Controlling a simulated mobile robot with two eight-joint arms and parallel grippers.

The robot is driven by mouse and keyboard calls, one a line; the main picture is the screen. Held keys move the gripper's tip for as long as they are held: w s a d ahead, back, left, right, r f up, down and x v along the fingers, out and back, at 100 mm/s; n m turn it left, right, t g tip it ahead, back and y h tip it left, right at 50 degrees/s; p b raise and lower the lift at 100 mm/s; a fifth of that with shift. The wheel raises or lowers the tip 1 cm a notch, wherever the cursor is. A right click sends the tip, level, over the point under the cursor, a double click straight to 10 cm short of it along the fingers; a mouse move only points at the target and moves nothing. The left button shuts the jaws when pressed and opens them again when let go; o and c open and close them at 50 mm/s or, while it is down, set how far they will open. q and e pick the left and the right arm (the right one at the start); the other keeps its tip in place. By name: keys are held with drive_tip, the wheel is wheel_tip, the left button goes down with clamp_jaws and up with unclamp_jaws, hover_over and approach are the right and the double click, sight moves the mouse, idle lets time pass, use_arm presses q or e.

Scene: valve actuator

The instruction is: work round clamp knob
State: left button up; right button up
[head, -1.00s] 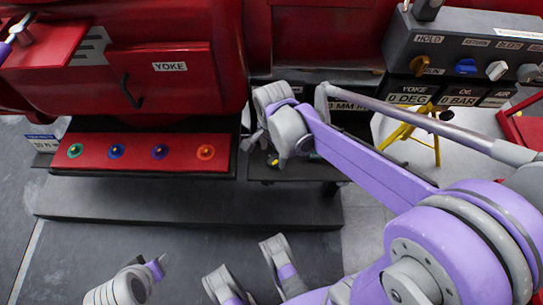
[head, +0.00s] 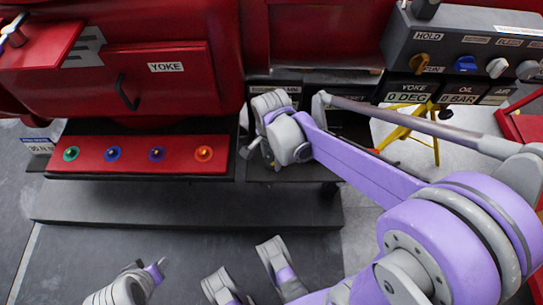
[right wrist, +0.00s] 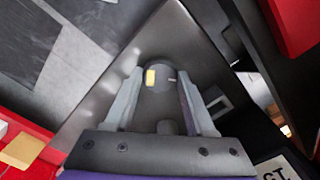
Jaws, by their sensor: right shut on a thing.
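The round clamp knob (right wrist: 160,77) is dark, with a yellow mark and a small pale mark on its face. It shows in the right wrist view between the fingers of my right gripper (right wrist: 161,100). The fingers lie on both sides of the knob and are shut on it. In the head view my right gripper (head: 256,148) is at the dark stand right of the red strip; my wrist hides the knob there. My left gripper cannot be made out; only grey and purple parts of mine show along the bottom edge.
A red strip (head: 130,168) with several coloured buttons lies left of my right gripper. A grey control panel (head: 465,45) with knobs and readouts is at the upper right. A yellow stand (head: 410,125) is right of my wrist. The front floor is partly clear.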

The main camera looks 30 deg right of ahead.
clamp_jaws()
drive_tip(key=shift+n+p, duration=0.45)
drive_tip(key=shift+n, duration=0.65)
drive_tip(key=n+p, duration=0.1)
drive_tip(key=n, duration=0.6)
drive_tip(key=shift+p, duration=0.4)
drive_tip(key=n, duration=0.3)
drive_tip(key=shift+n+p, duration=0.3)
drive_tip(key=shift+n, duration=0.1)
drive_tip(key=n, duration=0.3)
drive_tip(key=n+p, duration=0.1)
drive_tip(key=n, duration=0.9)
drive_tip(key=shift+n, duration=0.4)
